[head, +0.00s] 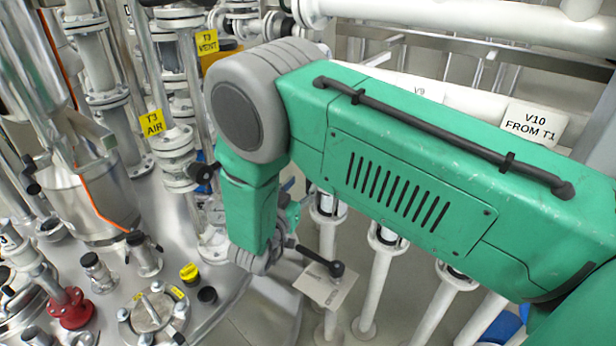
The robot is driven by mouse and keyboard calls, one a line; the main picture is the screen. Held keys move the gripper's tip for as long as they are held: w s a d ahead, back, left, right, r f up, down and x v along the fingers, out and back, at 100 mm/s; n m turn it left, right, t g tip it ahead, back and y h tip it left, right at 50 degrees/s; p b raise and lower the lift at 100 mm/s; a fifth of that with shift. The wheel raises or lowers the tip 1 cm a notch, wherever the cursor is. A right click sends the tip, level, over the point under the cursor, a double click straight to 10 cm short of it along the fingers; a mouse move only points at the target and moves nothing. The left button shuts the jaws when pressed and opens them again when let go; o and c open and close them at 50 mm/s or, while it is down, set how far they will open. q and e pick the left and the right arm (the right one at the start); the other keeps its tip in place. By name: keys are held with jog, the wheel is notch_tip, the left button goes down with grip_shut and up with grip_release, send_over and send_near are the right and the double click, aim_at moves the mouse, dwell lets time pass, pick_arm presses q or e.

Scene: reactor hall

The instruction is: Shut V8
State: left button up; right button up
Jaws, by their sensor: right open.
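No label reading V8 can be made out. A valve lever with a black ball knob (337,268) sticks out to the right beside my right wrist. A pale tag plate (326,287) sits just below the lever, its writing too small to read. My green right arm comes in from the right and bends down at the elbow. My right gripper (262,260) is at the lower end of the forearm, close to the left of the lever. It is open, but its fingers are mostly hidden, and I cannot tell whether it touches the lever. My left gripper is out of view.
White tags for V9 (418,91) and V10 FROM T1 (531,126) show behind my arm. Yellow tags T3 VENT (207,43) and T3 AIR (152,122) hang on pipes at left. A steel tank top with fittings, including a red flange (70,307), fills the lower left.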

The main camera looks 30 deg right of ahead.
aim_at(308, 177)
jog(key=x, duration=0.5)
jog(key=shift+w+d+b, duration=0.1)
jog(key=shift+d+b, duration=0.1)
jog(key=shift+b, duration=0.15)
grip_shut()
